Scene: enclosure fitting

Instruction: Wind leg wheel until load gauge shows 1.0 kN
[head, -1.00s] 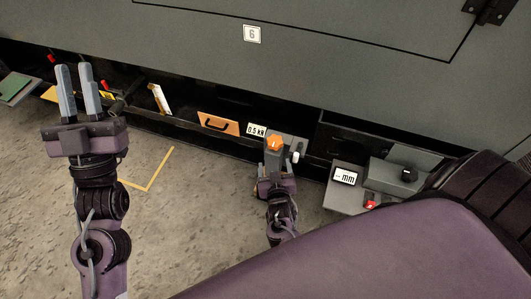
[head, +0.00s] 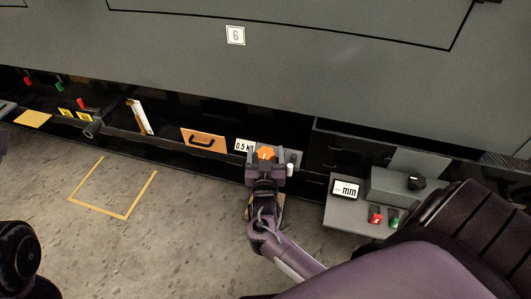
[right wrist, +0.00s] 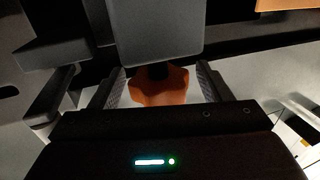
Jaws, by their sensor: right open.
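The leg wheel is an orange lobed knob (head: 265,153) low on the enclosure, below the number 6 plate. The load gauge (head: 244,146) just left of it reads 0.5 with its unit partly covered. My right gripper (head: 265,159) is open at the wheel, its fingers on either side. In the right wrist view the orange wheel (right wrist: 158,88) sits between the two open fingers (right wrist: 160,90), with visible gaps at its sides. A grey block hides part of the wheel there. My left gripper is out of view; only part of my left arm shows at the lower left.
Right of the wheel are a mm display (head: 345,188), a black knob (head: 416,182), and red (head: 375,215) and green (head: 394,222) buttons. An orange panel with a black handle (head: 203,140) is left of the gauge. The floor with a yellow outline (head: 98,209) is clear.

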